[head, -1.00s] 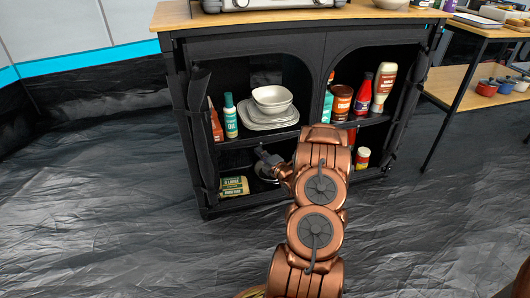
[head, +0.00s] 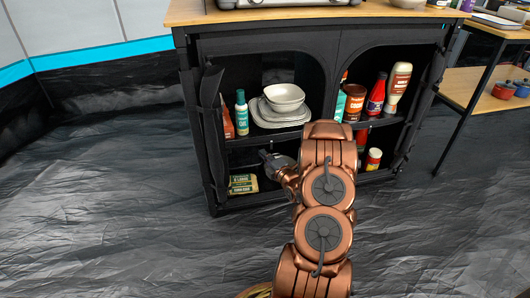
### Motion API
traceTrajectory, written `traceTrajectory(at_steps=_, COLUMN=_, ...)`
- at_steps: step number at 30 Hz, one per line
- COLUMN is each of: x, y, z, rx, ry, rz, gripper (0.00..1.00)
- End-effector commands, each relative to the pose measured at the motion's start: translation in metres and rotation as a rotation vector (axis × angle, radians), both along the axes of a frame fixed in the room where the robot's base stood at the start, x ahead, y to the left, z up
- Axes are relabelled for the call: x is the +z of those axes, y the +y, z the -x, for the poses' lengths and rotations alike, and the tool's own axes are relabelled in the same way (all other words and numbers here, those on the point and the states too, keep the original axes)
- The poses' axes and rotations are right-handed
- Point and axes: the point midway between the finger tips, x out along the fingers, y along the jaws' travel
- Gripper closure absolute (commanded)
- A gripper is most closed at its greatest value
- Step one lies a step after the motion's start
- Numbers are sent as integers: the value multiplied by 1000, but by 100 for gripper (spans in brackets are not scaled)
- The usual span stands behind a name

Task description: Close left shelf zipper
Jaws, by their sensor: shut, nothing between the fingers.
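The black fabric shelf unit (head: 337,52) stands ahead with two arched openings, both uncovered. The left opening shows its shelves and contents. Its dark flap (head: 211,110) hangs gathered along the left post. I cannot make out a zipper pull. My gripper (head: 266,158) is shut and empty, in front of the lower left compartment, pointing left. It is to the right of the gathered flap and apart from it in the picture. My copper arm hides part of the middle and the lower right compartment.
White bowls and plates (head: 282,110) and a teal bottle (head: 241,112) stand on the left upper shelf. A green and cream package (head: 243,184) lies below. Bottles and jars, including a red bottle (head: 376,95), fill the right side. The dark floor (head: 120,190) at left is clear.

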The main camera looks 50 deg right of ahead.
Motion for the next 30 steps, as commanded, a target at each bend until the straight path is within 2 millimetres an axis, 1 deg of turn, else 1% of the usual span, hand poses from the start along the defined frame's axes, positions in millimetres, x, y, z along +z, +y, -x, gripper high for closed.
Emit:
traceTrajectory(at_steps=9, x=1, y=10, z=43, rx=-2, ry=4, rz=-4, gripper=100)
traceTrajectory(at_steps=15, x=1, y=14, z=66, rx=-2, ry=1, rz=0, gripper=100)
traceTrajectory(at_steps=21, x=0, y=17, z=77, rx=-2, ry=2, rz=-1, gripper=100)
traceTrajectory(at_steps=30, x=1, y=18, z=78, rx=0, ry=3, rz=-2, gripper=100)
